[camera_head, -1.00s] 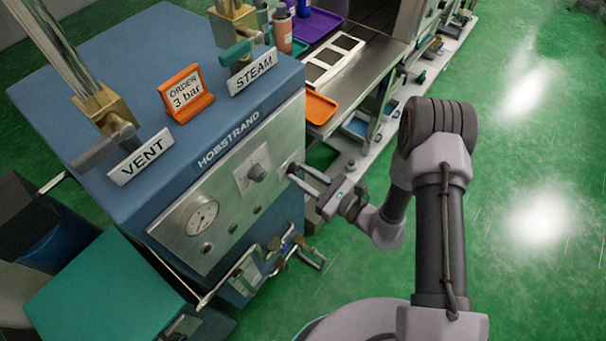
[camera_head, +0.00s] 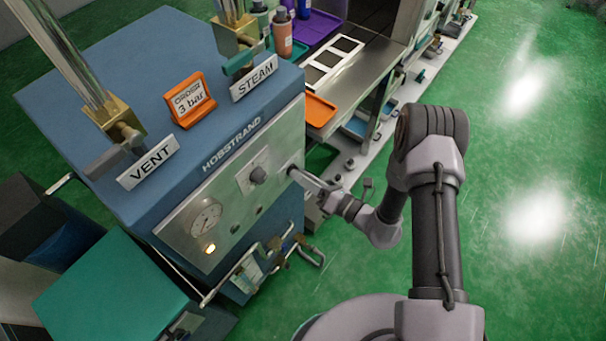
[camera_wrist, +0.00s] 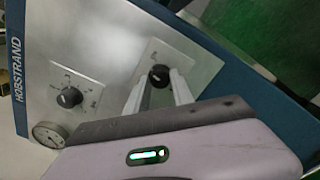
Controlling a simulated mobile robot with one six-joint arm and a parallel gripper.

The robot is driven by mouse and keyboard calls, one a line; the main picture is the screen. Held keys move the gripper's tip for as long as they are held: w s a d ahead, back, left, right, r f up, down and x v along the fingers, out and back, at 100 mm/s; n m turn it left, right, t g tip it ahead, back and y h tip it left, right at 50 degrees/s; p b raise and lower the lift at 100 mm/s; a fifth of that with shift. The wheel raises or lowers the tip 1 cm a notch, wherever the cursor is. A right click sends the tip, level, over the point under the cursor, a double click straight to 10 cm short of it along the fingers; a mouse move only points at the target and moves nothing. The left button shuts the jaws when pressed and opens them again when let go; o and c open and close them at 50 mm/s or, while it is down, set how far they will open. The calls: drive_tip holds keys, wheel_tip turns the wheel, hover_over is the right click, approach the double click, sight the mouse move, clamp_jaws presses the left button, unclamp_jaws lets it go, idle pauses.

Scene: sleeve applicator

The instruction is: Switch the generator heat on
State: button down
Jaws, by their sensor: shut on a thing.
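The generator is a blue cabinet (camera_head: 170,75) lettered HOBSTRAND with a grey front panel (camera_head: 205,182), at the left of the head view. My gripper (camera_head: 295,172) reaches the panel's right end. In the wrist view its two fingers (camera_wrist: 160,79) are closed around a small black knob (camera_wrist: 159,72) on a square plate; the knob's marks are unreadable. A second black knob with a marked scale (camera_wrist: 70,97) sits apart to its left and also shows in the head view (camera_head: 257,175).
VENT (camera_head: 147,163) and STEAM (camera_head: 254,79) signs stand on the cabinet top beside their valves, with an orange "ORDER 3 bar" sign (camera_head: 190,99) between. Pipework (camera_head: 262,258) juts out below the panel. A bench with an orange tray (camera_head: 321,109) lies beyond; green floor is open at right.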

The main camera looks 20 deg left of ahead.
drive_tip(key=shift+m+p, duration=0.6)
drive_tip(key=shift+m, duration=2.9)
drive_tip(key=c, duration=1.1)
unclamp_jaws()
drive_tip(key=shift+d, duration=0.1)
drive_tip(key=p+v, duration=0.3)
drive_tip(key=v, duration=1.4)
